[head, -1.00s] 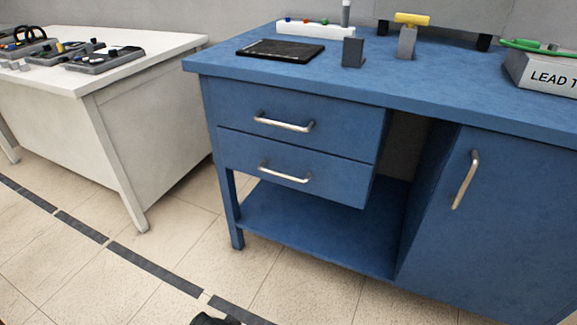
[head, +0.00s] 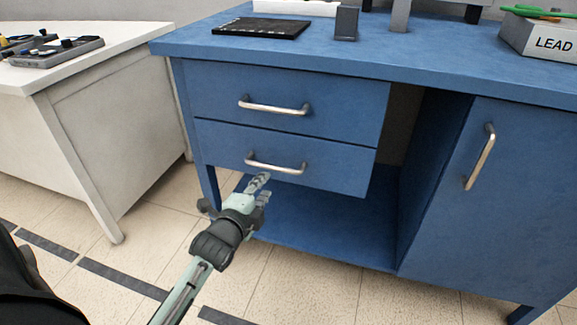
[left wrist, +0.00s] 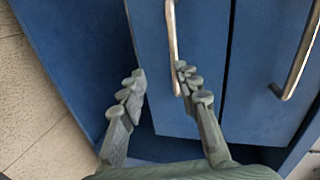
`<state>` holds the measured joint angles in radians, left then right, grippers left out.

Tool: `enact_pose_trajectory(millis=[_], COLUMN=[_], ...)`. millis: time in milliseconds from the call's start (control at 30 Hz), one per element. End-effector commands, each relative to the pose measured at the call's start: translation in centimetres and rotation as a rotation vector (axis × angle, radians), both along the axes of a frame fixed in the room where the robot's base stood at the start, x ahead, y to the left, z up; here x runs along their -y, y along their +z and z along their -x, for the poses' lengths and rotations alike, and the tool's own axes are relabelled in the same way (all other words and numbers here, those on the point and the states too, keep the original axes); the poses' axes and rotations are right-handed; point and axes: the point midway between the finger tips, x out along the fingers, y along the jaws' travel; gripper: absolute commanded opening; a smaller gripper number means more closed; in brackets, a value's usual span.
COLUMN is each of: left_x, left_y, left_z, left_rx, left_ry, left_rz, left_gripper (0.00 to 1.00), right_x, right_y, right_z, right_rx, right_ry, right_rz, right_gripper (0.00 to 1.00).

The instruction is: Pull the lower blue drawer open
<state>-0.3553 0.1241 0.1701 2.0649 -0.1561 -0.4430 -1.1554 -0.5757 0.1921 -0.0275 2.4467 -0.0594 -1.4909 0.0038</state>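The lower blue drawer (head: 335,172) is shut in the blue workbench, with a silver bar handle (head: 275,168) on its front. My left gripper (head: 264,187) is just in front of and below this handle in the head view. In the left wrist view the drawer front (left wrist: 148,30) appears turned on its side. The left gripper (left wrist: 161,72) is open there, its fingers apart and pointing at the front. The handle (left wrist: 172,45) lies close to the right-hand finger, on its inner side; I cannot tell whether they touch. My right gripper is in neither view.
The upper drawer (head: 330,108) is shut, its handle (head: 274,107) just above. A cabinet door (head: 510,190) is at right. A lower shelf (head: 320,235) lies under the drawers. A white table (head: 100,130) stands at left, with open floor in front of the bench.

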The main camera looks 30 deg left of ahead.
Motion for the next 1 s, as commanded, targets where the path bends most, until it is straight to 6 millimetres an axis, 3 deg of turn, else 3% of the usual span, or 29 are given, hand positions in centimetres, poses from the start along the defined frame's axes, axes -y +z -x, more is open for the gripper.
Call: enact_pose_trajectory(millis=[167,633,1000], left_x=[-0.5,-1.9,-2.1], left_y=[1.6,0.2,0.0], left_z=[-0.8,-7.0,-7.8], left_rx=[0.041,0.04,0.039], left_ry=[-0.016,-0.017,-0.017], left_rz=[-0.085,-0.084,-0.083], left_gripper=[0.33,0.33,0.33], right_x=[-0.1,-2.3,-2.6], right_y=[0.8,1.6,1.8], right_z=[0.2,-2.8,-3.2], right_rx=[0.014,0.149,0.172], right_ry=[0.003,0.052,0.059], right_rz=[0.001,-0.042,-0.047], right_gripper=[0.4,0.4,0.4])
